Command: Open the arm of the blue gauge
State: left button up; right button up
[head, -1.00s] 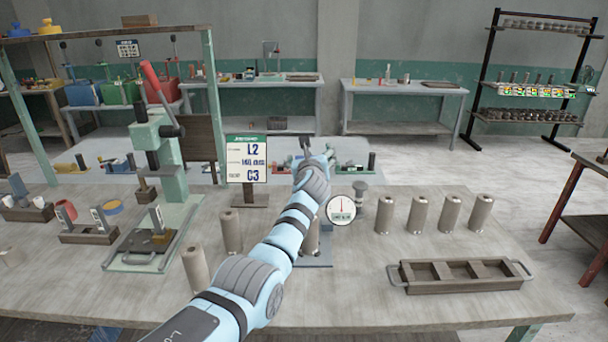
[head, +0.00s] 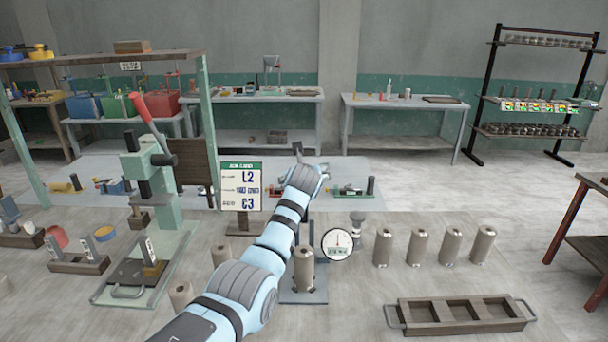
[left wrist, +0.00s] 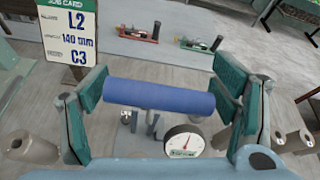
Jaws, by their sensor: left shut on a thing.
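My left gripper (left wrist: 160,100) has its teal pads at the two ends of a blue cylindrical bar (left wrist: 160,96), which lies crosswise between them. Whether the bar is joined to a gauge is hidden. In the head view my left gripper (head: 298,150) reaches toward the back of the bench, its jaws small and partly hidden by my wrist. A small blue device (head: 116,187) sits on the grey mat at the back left. A round white dial (head: 337,244) stands near the bench middle and also shows below the bar in the left wrist view (left wrist: 183,142). My right gripper is out of view.
A job card (head: 241,186) stands left of my arm. A metal cylinder (head: 303,268) stands on a grey plate beside my forearm. Several cylinders (head: 418,246) stand at the right behind an empty wooden tray (head: 460,328). A green press (head: 150,180) stands at the left.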

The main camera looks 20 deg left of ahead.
pick_arm(q)
jog(key=o, duration=1.5)
jog(key=shift+d+f, duration=0.15)
jog(key=shift+o, duration=0.2)
jog(key=shift+w, duration=0.2)
jog(key=shift+s+r, duration=0.25)
jog(key=shift+s, duration=0.25)
jog(key=v, duration=1.1)
jog(key=shift+d, duration=0.3)
jog(key=shift+w+a+f, duration=0.1)
jog(key=shift+w, duration=0.05)
